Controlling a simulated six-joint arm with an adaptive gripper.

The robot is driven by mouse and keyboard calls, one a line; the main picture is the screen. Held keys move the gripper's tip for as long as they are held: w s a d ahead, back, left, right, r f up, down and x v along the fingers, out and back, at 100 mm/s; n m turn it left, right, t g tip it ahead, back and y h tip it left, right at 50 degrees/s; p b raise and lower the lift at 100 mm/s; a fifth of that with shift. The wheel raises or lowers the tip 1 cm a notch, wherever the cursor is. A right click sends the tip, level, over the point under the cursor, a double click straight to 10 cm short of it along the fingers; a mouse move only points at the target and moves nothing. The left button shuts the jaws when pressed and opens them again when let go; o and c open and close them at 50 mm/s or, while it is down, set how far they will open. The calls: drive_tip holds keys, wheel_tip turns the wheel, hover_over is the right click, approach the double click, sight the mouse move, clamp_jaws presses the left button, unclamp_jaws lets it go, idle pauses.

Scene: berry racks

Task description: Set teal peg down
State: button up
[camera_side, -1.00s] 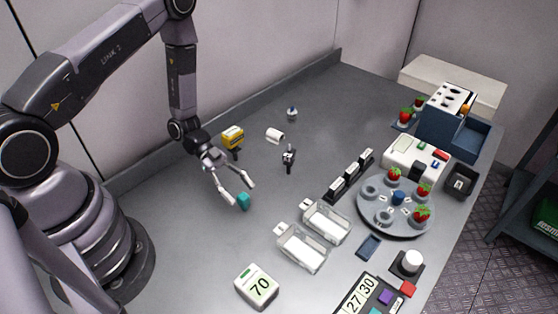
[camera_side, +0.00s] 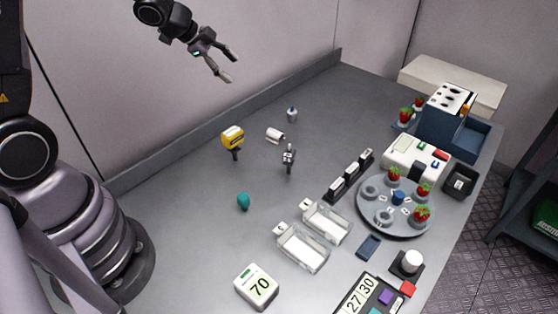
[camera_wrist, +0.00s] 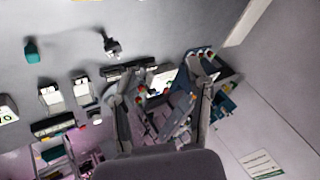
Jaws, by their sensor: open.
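The teal peg (camera_side: 243,201) stands alone on the grey table, left of the clear trays in the side view. It also shows at the upper left of the wrist view (camera_wrist: 31,51). My gripper (camera_side: 230,66) is open and empty, raised high above the back of the table and well apart from the peg. In the wrist view its two fingers (camera_wrist: 163,97) are spread, with nothing between them.
A round rack with strawberries (camera_side: 372,212) is at right. The table around the peg is clear.

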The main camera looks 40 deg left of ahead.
drive_tip(key=s+a+r+n+y, duration=0.3)
drive_tip(key=s+r+n+y, duration=0.35)
drive_tip(key=r, duration=0.65)
drive_tip(key=s+d+r+n+h, duration=0.1)
drive_tip(key=s+d+n+h, duration=0.1)
drive_tip(key=s, duration=0.7)
drive_tip(key=s+d+r+n+g+h, duration=0.1)
drive_tip(key=s+d+n, duration=0.3)
drive_tip(key=s, duration=0.6)
drive_tip(key=shift+g+h, duration=0.3)
drive_tip(key=shift+h, duration=0.35)
